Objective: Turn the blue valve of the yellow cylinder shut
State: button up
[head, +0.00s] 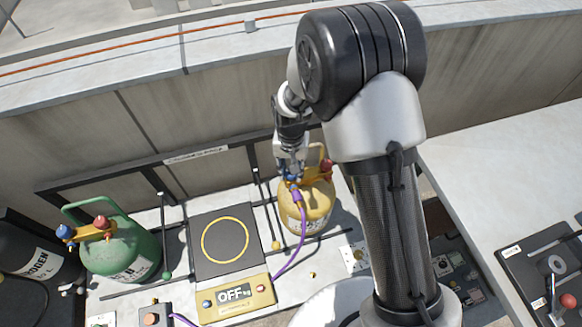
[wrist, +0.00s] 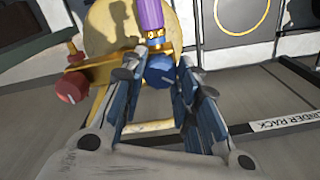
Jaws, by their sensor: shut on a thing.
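The yellow cylinder (head: 314,207) stands on the bench in the middle of the head view, partly hidden by my arm. In the wrist view its yellow body (wrist: 112,30) fills the upper left. Its blue valve (wrist: 160,72) is a faceted knob on the brass fitting, between my gripper's two fingers. My gripper (wrist: 156,90) comes down on the valve from above and is shut on it. A red valve (wrist: 71,86) sits on the other side of the fitting, clear of the fingers. A purple hose (head: 302,223) runs from the fitting.
A green cylinder (head: 122,252) with blue and red valves stands at the left, with a dark nitrogen bottle (head: 42,262) beyond it. A scale platform (head: 206,262) lies left of the yellow cylinder, its display (head: 232,298) reading OFF. A black rack rail runs behind the cylinders along the wall.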

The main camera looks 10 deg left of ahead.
jog(key=m, duration=0.5)
jog(key=shift+m, duration=0.3)
jog(key=shift+m+p, duration=0.35)
jog(key=shift+m, duration=1.85)
jog(key=o, duration=1.1)
jog(key=shift+c, duration=0.2)
notch_tip(320, 180, up, 12)
